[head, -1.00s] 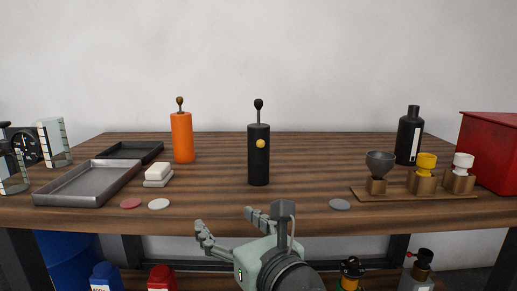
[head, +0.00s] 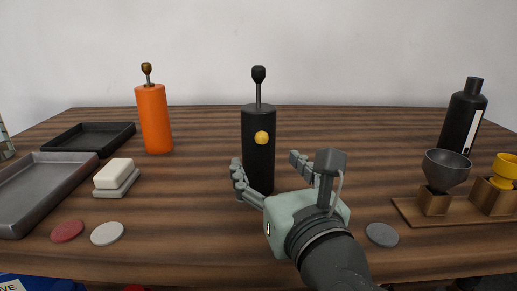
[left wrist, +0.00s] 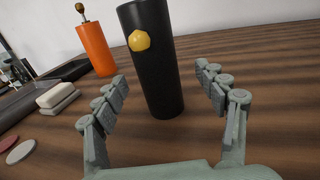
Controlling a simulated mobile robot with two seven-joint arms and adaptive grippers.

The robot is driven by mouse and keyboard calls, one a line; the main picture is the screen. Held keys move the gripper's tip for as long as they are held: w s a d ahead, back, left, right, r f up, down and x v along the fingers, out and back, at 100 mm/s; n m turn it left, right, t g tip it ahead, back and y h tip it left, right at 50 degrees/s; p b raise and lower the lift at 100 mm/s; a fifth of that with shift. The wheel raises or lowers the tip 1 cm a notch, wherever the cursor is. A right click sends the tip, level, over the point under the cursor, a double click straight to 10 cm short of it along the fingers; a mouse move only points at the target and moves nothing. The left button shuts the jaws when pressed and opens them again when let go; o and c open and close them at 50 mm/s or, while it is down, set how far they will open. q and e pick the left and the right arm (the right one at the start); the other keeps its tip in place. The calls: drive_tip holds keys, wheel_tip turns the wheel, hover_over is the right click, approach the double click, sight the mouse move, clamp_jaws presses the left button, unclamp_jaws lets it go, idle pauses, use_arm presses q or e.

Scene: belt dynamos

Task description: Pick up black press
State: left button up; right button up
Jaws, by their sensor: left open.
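The black press (head: 258,145) stands upright on the wooden table, a dark cylinder with a yellow knob on its front and a thin rod with a black ball on top. My left gripper (head: 270,175) is open, just in front of the press at its lower part. In the left wrist view the press (left wrist: 155,80) rises beyond and between the two spread fingers of the gripper (left wrist: 165,95), with gaps on both sides. Its top is cut off there. My right gripper is not in view.
An orange press (head: 154,118) stands to the left. A soap-like white block (head: 114,174), a metal tray (head: 45,185) and a black tray (head: 92,136) lie further left. A grey funnel (head: 446,168) on a wooden stand and a black bottle (head: 463,118) are at right. Discs lie near the front edge.

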sight(263, 159)
use_arm(q)
drive_tip(key=x, duration=0.4)
drive_tip(key=shift+w+a+r, duration=0.2)
drive_tip(key=shift+w+a, duration=0.05)
drive_tip(key=shift+c, duration=0.4)
clamp_jaws()
